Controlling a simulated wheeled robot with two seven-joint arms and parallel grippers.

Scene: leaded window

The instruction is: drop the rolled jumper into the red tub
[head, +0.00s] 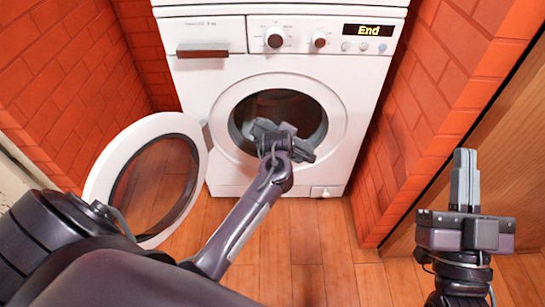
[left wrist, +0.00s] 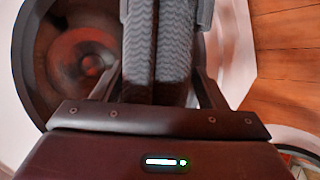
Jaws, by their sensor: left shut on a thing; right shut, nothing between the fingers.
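My left gripper (head: 282,136) is in front of the open round door of the washing machine in the head view. In the head view, gripper and jumper are hard to tell apart. I see no red tub in either view.
The white washing machine (head: 208,90) stands between brick walls (head: 60,65) and its display reads "End". Its round door (head: 100,180) hangs open to the left. The drum opening (left wrist: 40,75) is dark with a reddish inside. Wooden floor (head: 310,245) in front is clear.

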